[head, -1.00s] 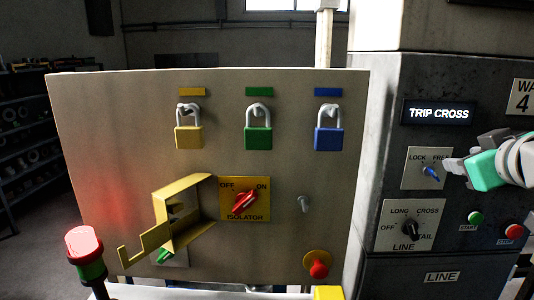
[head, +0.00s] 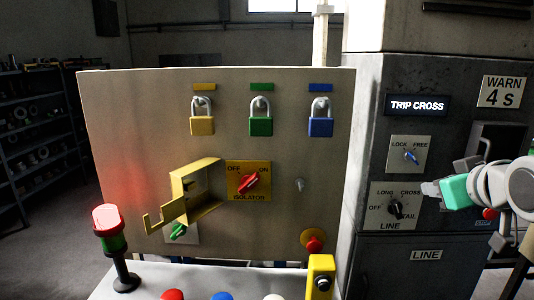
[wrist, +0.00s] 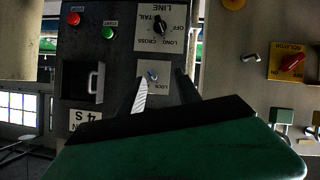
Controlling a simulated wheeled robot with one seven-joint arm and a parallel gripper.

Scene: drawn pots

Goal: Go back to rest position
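My gripper (head: 428,188) is at the right in the head view, in front of the dark cabinet, just right of the LINE selector (head: 396,208) and below the blue LOCK/FREE knob (head: 411,156). In the wrist view, which looks upside down, the two fingers of my gripper (wrist: 162,80) stand apart with nothing between them that I can see held. The LOCK/FREE knob (wrist: 152,75) shows beyond the fingertips, apart from them. My green gripper body fills the bottom of that view.
A grey board (head: 130,120) carries yellow, green and blue padlocks, a red ISOLATOR switch (head: 250,181) and an open yellow hinged cover (head: 190,190). A lamp post (head: 108,230) and a yellow box (head: 321,275) stand in front. The display reads TRIP CROSS (head: 417,104).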

